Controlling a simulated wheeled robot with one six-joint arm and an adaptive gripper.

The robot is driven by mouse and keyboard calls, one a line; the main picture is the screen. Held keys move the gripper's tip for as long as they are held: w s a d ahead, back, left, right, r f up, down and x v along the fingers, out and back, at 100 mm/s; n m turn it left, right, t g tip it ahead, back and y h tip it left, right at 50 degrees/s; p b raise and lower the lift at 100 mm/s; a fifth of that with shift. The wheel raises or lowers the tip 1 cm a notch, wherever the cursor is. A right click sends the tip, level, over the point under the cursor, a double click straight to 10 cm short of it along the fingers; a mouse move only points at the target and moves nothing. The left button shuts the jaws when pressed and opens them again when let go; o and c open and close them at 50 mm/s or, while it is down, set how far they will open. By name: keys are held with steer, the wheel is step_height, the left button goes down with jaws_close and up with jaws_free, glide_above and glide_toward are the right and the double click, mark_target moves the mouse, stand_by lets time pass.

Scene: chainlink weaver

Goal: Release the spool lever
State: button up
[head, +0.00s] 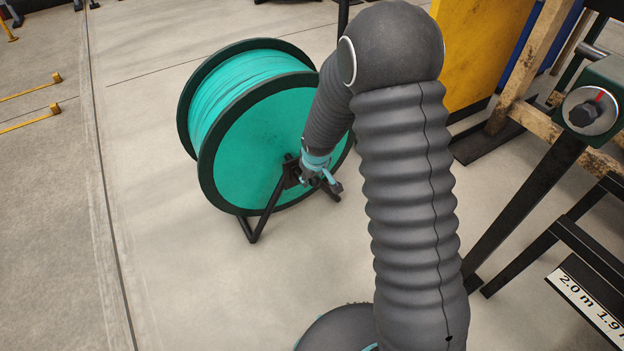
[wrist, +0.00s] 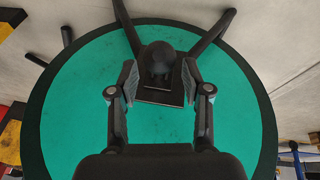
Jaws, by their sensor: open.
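The spool (head: 247,140) is a large reel of turquoise cord with dark flanges, standing on a dark frame in the head view. Its turquoise face (wrist: 85,110) fills the wrist view. A black knob (wrist: 158,58), apparently the end of the spool lever, stands out from a dark square plate (wrist: 160,97) at the hub. My gripper (head: 318,182) is at the hub in the head view, where the arm and fingers partly hide the lever. In the wrist view my gripper (wrist: 159,80) is open, with one finger on each side of the knob. Contact cannot be told.
Dark frame legs (head: 264,212) slope down from the hub to the concrete floor. A yellow panel (head: 478,45) and a wooden and dark metal frame (head: 515,110) stand at the right. The floor left of the spool is mostly clear.

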steer(key=v, duration=0.8)
steer(key=shift+r, duration=0.1)
steer(key=s+d+r+m, duration=0.3)
steer(key=s+d+r, duration=0.2)
steer(key=s+r, duration=0.5)
steer(key=s+d+r+m+t, duration=0.1)
steer(key=s+d+r+m, duration=0.3)
steer(key=s+r, duration=0.7)
steer(key=s+d, duration=0.2)
steer(key=s, duration=0.5)
steer(key=shift+r+t+h, duration=0.3)
steer(key=shift+r, duration=0.05)
